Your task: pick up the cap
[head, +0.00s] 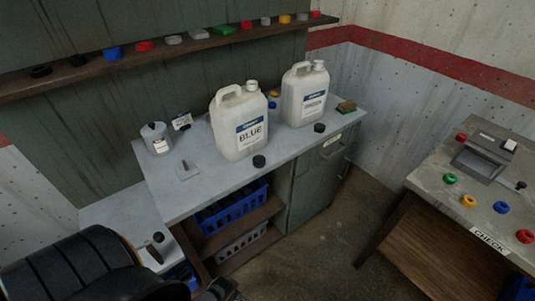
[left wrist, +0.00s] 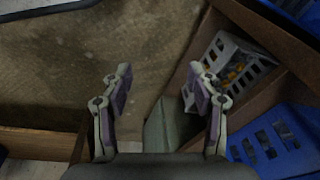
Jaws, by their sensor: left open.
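Two black caps lie on the grey bench top: one cap (head: 259,161) in front of the jug marked BLUE (head: 238,122), the other cap (head: 319,128) in front of the second white jug (head: 304,94). Both jugs stand upright with white caps on. More caps in several colours sit along the wall shelf, such as a blue cap (head: 112,53). My left gripper (left wrist: 160,85) is open and empty in the left wrist view, over the floor beside the lower shelves. No loose cap shows between its fingers. My right gripper is not in view.
A smaller bottle (head: 156,138) stands at the bench's left. Blue crates (head: 231,208) and a grey basket (left wrist: 235,65) fill the lower shelves. A side table marked CHECK (head: 489,240) at right carries coloured rings and a grey device. Open floor lies between.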

